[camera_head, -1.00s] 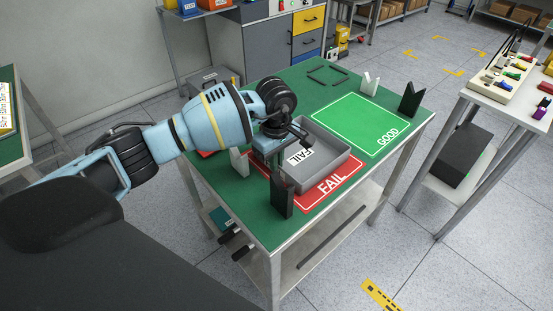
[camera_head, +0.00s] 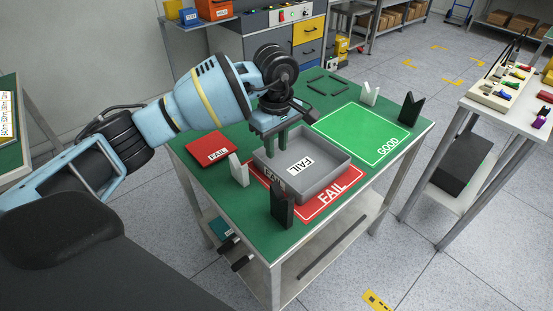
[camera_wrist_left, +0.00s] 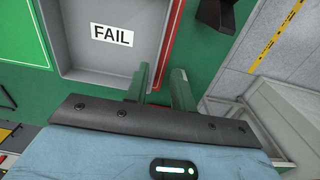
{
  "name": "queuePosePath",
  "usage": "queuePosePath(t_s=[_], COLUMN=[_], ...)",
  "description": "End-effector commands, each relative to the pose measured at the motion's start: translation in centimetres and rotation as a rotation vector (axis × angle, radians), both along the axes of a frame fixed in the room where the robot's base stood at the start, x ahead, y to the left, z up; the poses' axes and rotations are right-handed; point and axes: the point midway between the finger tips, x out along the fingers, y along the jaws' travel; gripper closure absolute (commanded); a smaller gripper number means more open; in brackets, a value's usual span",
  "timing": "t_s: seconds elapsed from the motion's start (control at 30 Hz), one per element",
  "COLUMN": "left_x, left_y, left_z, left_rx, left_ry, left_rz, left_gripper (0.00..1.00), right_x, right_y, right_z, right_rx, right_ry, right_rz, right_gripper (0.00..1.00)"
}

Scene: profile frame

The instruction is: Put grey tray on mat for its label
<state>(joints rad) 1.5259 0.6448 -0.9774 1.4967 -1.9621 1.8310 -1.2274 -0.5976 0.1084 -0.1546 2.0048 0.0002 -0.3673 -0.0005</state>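Whether a finger touches the wall is unclear. My right gripper is out of view.
The green GOOD mat (camera_head: 355,130) lies bare behind the tray. A red FAIL plate (camera_head: 208,148) lies at the table's left. Dark (camera_head: 281,205) and white (camera_head: 239,170) notched stands flank the near side; another dark stand (camera_head: 409,108) and white stand (camera_head: 370,94) are at the back right.

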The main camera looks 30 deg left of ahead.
Motion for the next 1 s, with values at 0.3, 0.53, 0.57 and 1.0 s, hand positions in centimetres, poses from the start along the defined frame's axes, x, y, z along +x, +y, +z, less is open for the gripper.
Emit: queuePosePath(t_s=[0.3, 0.53, 0.57, 1.0], left_x=[0.0, -0.1, -0.1, -0.1], left_y=[0.0, 0.0, 0.0, 0.0], left_z=[3.2, 3.3, 3.3, 3.3], left_rx=[0.000, 0.000, 0.000, 0.000], left_ry=[0.000, 0.001, 0.001, 0.001], left_rz=[0.001, 0.001, 0.001, 0.001], left_gripper=[0.75, 0.75, 0.75, 0.75], right_x=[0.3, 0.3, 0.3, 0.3], right_y=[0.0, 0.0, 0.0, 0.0], right_z=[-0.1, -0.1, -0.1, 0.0], right_rx=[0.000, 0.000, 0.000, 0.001], right_ry=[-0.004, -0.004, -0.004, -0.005], right_rz=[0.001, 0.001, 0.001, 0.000], right_gripper=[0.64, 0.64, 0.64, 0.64])
